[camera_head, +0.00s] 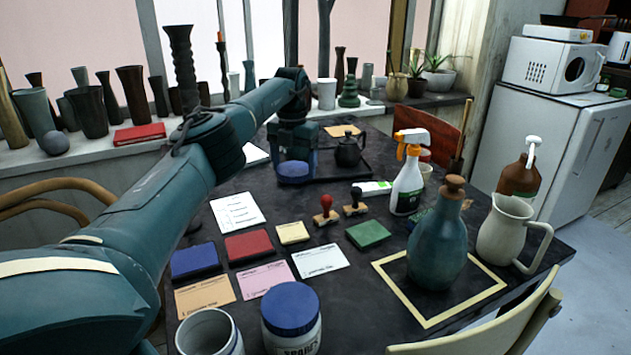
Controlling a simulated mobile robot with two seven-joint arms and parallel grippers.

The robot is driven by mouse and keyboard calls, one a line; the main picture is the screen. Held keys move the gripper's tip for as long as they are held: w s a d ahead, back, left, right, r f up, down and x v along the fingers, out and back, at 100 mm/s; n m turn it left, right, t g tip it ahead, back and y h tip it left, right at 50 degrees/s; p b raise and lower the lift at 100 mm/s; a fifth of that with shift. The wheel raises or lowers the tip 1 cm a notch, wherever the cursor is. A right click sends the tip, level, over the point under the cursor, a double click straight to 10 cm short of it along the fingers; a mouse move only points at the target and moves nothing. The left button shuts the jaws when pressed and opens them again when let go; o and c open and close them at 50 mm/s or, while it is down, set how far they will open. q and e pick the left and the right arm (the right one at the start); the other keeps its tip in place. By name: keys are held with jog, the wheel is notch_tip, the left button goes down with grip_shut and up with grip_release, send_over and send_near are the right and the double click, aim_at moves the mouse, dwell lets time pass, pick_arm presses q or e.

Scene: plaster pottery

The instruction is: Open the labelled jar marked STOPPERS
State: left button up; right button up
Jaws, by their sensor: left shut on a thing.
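My left arm reaches in from the left to the back of the table. My left gripper (293,155) points down there, shut on a round blue lid (293,173) at the left part of a dark tray; I cannot tell whether the lid touches the tray. At the front edge an open pale jar (208,333) stands without a lid; its label is out of view. Beside it stands a jar with a blue lid (291,308); its label (298,350) is cut off and I cannot read it surely. My right gripper is not in view.
A dark teapot (349,150) stands on the dark tray (330,177). Stamps, coloured pads and cards lie mid-table. A spray bottle (407,185), a stoppered blue-green bottle (437,245) and a cream pitcher (505,230) stand on the right. A chair (480,335) is at the front right.

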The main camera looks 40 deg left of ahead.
pick_arm(q)
jog(key=shift+s+a+f+n, duration=0.15)
jog(key=shift+s+a+n, duration=0.1)
jog(key=shift+a+n, duration=0.25)
jog(key=shift+s+a+f+n, duration=0.1)
jog(key=shift+s+a+n, duration=0.1)
jog(key=shift+a+n, duration=0.25)
send_over(288, 210)
jog(key=shift+n, duration=0.25)
notch_tip(288, 210, down, 5)
jog(key=shift+s+f+b, duration=0.1)
jog(key=shift+f+b, duration=0.1)
jog(key=shift+b, duration=0.25)
jog(key=shift+f, duration=0.55)
notch_tip(288, 210, down, 3)
jog(key=shift+f+b, duration=0.15)
jog(key=shift+b, duration=0.35)
jog(key=shift+f, duration=0.2)
jog(key=shift+r, duration=0.1)
